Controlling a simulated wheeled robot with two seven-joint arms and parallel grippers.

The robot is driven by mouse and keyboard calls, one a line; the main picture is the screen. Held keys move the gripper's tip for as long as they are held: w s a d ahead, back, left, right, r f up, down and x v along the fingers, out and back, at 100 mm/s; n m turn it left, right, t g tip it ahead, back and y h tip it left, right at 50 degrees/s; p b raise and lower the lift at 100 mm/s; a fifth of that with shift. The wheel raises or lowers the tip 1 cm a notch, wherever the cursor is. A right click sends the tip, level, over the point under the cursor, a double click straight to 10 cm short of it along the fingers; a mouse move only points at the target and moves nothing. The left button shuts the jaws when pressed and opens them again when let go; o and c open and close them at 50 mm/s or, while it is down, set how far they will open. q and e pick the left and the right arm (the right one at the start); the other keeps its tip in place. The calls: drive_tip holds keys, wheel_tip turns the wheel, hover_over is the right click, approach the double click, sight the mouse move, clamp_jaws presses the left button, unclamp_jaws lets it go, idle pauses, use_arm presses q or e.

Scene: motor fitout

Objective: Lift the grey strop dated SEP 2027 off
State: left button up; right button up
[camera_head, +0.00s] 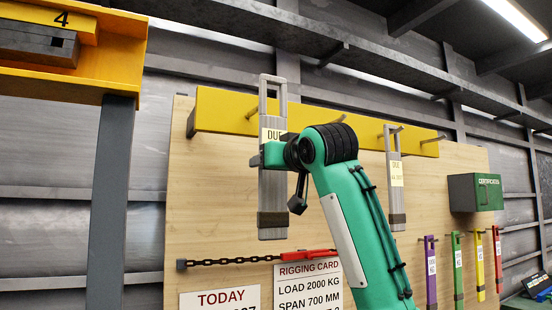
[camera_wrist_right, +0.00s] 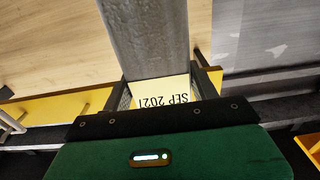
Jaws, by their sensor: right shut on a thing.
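A grey strop (camera_head: 272,190) with a dark band near its lower end hangs upright in front of the wooden board. Its cream tag begins "DUE" in the head view, and in the right wrist view the tag (camera_wrist_right: 165,93) appears to read SEP 2027, upside down. My right gripper (camera_head: 270,155) is shut on this strop just below the tag. The strop's open top loop stands above the yellow rail (camera_head: 222,108). I cannot tell whether a peg is still inside the loop. A second grey strop (camera_head: 396,200), with its own tag, hangs to the right. My left gripper is not in view.
Purple (camera_head: 431,275), green (camera_head: 457,270), yellow (camera_head: 479,267) and red (camera_head: 497,262) strops hang at the right below a green certificates box (camera_head: 474,192). A chain (camera_head: 230,261) and signs are below. A yellow beam (camera_head: 120,55) on a grey post stands left.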

drive_tip(key=f+p+x, duration=0.1)
drive_tip(key=p+x, duration=0.5)
drive_tip(key=x, duration=0.3)
drive_tip(key=shift+w+f, duration=0.2)
idle(1.0)
drive_tip(key=shift+s+a+r, duration=0.1)
idle(0.3)
drive_tip(key=shift+s+d+r, duration=0.2)
drive_tip(key=shift+s+r, duration=0.1)
drive_tip(key=shift+s, duration=0.2)
drive_tip(key=shift+b+v, duration=1.4)
drive_tip(key=shift+v, duration=0.8)
